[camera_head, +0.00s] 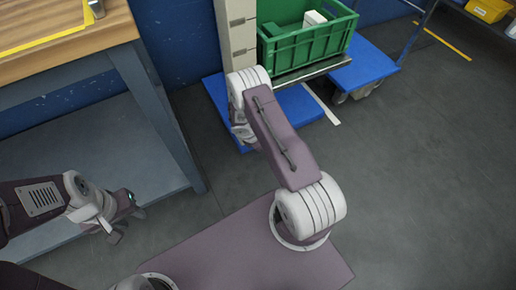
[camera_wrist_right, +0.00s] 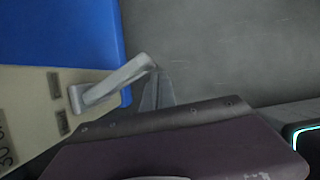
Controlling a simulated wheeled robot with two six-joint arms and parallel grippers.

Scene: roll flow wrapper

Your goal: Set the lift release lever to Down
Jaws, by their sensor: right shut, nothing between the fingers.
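The lift release lever (camera_wrist_right: 112,85) is a grey metal handle on the beige lift column (camera_wrist_right: 35,95) in the right wrist view. It slants up and right from its pivot. Small dark label plates sit beside the pivot; their wording is unreadable. My right gripper (camera_wrist_right: 156,82) is shut and empty, its fingertips right at the lever's free end; I cannot tell if they touch. In the head view the column (camera_head: 237,35) stands at top centre, and my right arm hides the lever and right gripper. My left gripper (camera_head: 126,220) is open and empty at lower left.
A green crate (camera_head: 305,45) with a white item sits on the lift's platform, beside a blue cart (camera_head: 362,68). A wooden-topped workbench (camera_head: 60,55) stands at left, with a lower shelf near my left gripper. The grey floor (camera_head: 420,180) at right is clear.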

